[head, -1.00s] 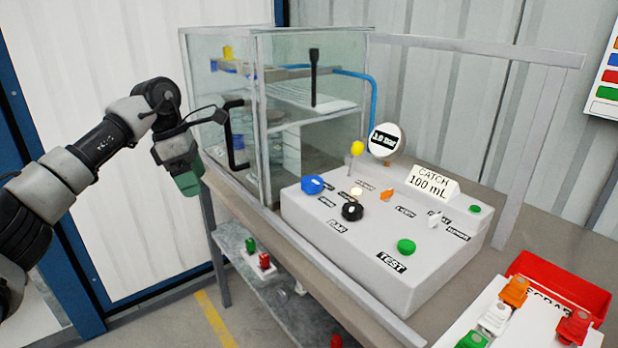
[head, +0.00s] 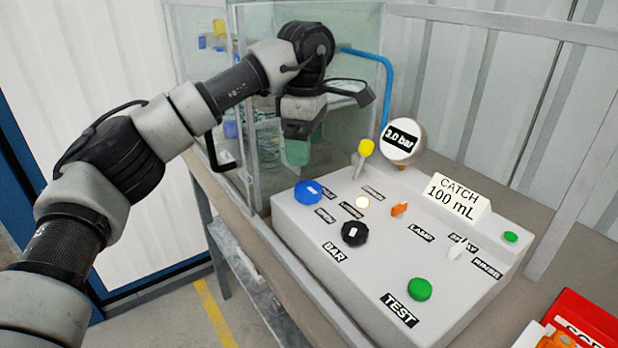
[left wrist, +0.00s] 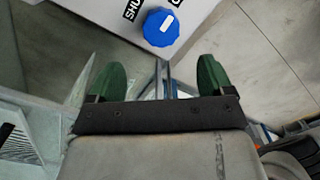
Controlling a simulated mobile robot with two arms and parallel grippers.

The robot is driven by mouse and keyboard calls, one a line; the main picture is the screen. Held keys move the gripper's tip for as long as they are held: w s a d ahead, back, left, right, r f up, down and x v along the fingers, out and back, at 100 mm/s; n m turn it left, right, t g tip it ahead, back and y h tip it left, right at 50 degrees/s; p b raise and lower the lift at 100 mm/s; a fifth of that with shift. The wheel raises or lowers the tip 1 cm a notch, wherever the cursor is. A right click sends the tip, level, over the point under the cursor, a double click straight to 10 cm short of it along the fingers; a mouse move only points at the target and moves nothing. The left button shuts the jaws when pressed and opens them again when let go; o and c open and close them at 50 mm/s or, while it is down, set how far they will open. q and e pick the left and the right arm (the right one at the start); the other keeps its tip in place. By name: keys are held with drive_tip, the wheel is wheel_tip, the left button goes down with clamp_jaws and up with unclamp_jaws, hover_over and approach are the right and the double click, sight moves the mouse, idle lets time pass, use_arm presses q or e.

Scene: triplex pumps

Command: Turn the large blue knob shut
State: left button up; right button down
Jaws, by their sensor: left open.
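The large blue knob (head: 308,192) sits at the back left of the grey control panel (head: 385,270), with a white mark on its top. My left gripper (head: 297,152) hangs above and just behind the knob, in front of the glass cabinet, with its green fingers partly hidden by the wrist. In the left wrist view the knob (left wrist: 161,27) lies beyond the open, empty green fingers (left wrist: 160,76), roughly centred between them and apart from them. Part of a label reading "SHU" shows beside it. My right gripper is not in view.
A black knob (head: 354,233), a yellow-tipped lever (head: 364,150), an orange switch (head: 399,209) and a green button (head: 420,289) stand on the panel. A round gauge (head: 403,141) rises behind. The glass cabinet (head: 205,105) stands to the left. A red bin (head: 580,318) is at lower right.

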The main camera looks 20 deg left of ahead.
sight(305, 186)
use_arm(q)
drive_tip(key=f, duration=0.3)
drive_tip(key=shift+s+f, duration=0.25)
drive_tip(key=shift+f, duration=0.05)
wheel_tip(305, 186, down, 5)
drive_tip(key=shift+w+a+r, duration=0.1)
drive_tip(key=shift+w+r, duration=0.05)
drive_tip(key=shift+f, duration=0.25)
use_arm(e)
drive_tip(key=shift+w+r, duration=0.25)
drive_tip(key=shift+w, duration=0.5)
use_arm(q)
drive_tip(key=shift+c, duration=0.6)
drive_tip(key=c, duration=0.8)
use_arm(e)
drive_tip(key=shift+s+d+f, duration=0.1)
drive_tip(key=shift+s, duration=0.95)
